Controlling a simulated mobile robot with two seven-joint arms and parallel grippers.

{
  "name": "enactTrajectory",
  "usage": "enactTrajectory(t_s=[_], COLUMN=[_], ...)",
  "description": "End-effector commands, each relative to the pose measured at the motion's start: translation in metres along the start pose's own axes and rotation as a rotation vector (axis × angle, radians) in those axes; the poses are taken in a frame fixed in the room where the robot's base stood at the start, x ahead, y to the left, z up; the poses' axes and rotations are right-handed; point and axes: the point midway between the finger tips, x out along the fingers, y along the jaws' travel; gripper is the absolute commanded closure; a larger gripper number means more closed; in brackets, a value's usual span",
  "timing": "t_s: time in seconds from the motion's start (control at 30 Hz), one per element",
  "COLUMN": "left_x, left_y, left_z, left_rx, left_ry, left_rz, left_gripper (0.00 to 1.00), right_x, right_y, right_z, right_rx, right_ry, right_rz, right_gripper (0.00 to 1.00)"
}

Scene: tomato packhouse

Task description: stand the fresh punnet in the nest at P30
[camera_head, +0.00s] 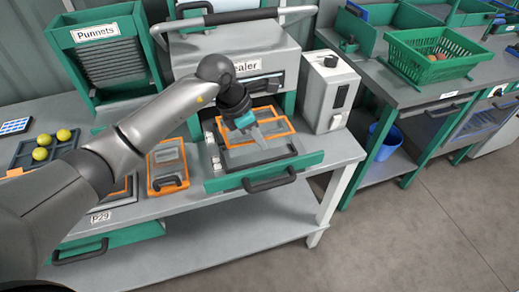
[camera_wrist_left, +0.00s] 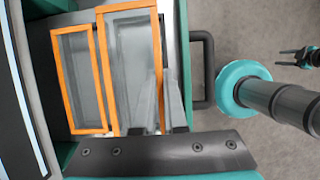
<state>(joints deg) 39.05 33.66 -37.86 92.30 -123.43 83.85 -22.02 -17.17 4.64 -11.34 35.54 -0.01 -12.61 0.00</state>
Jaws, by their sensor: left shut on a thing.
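My left gripper (camera_head: 256,138) points down over the sealer's pulled-out drawer. It is shut on the near wall of a clear, orange-rimmed punnet (camera_head: 292,122). In the left wrist view this punnet (camera_wrist_left: 130,14) is the larger, nearer orange rectangle, with the fingers at its right side. A second orange frame (camera_wrist_left: 56,80) shows beside it, lower down, partly overlapped; it looks like a nest. I cannot tell whether the punnet touches the drawer floor. No P30 label is readable. A small dark two-pronged shape at the wrist view's right edge may be my right gripper.
The sealer drawer (camera_head: 262,183) has a green front and black handle. The sealer body (camera_head: 190,55) stands behind, a white control box (camera_head: 328,95) to its right. A green basket (camera_head: 432,55) stands on the right bench.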

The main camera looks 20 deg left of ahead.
Motion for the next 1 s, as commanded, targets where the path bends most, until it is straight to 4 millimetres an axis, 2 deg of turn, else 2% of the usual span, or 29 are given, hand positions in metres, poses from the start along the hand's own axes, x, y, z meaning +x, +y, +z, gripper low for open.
enactTrajectory(t_s=[0.3, 0.63, 0.67, 0.9, 1.0], left_x=[0.038, 0.040, 0.041, 0.039, 0.039], left_y=[-0.001, -0.001, -0.001, -0.001, -0.001], left_z=[-0.016, -0.017, -0.017, -0.017, -0.017], left_rx=[-0.001, 0.000, 0.000, 0.000, 0.000], left_ry=[0.001, 0.001, 0.001, 0.001, 0.001], left_rz=[-0.002, 0.000, 0.000, 0.000, 0.000], left_gripper=[1.00, 1.00, 0.90, 0.63, 0.61], right_x=[0.005, 0.007, 0.007, 0.006, 0.006], right_y=[0.000, -0.001, -0.001, -0.001, -0.001], right_z=[0.001, 0.001, 0.001, 0.001, 0.001], right_rx=[-0.001, -0.002, -0.002, -0.003, -0.003], right_ry=[0.000, 0.000, 0.000, 0.000, 0.000], right_rz=[-0.001, -0.001, -0.001, -0.002, -0.002], right_gripper=[0.50, 0.50, 0.50, 0.50, 0.50])
